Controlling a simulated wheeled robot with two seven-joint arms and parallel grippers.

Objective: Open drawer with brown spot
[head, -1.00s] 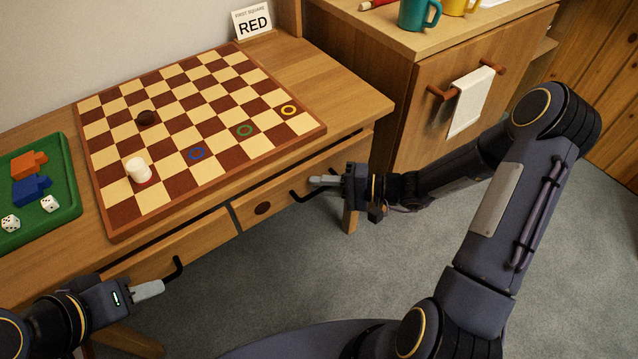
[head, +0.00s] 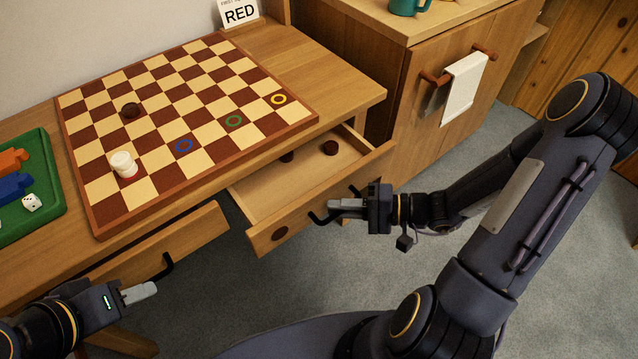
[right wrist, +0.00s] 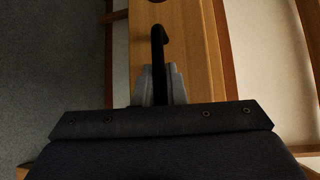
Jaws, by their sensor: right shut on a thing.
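The drawer with the brown spot (head: 280,234) stands pulled out from the table, its wooden front (head: 300,226) well clear of the table edge. My right gripper (head: 335,204) is shut on its black handle (head: 318,218). In the right wrist view the grey fingers (right wrist: 158,86) close around the handle bar (right wrist: 158,50). My left gripper (head: 140,293) is beside the black handle (head: 167,266) of the left drawer (head: 165,243). Whether its fingers are open or shut is unclear.
Inside the open drawer are dark round pieces (head: 330,148). A checkerboard (head: 185,125) with a white stack (head: 123,163) and a dark piece (head: 130,110) lies above. A green tray (head: 45,215) is at left. A cabinet with a towel (head: 462,88) stands at right. Grey floor is free in front.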

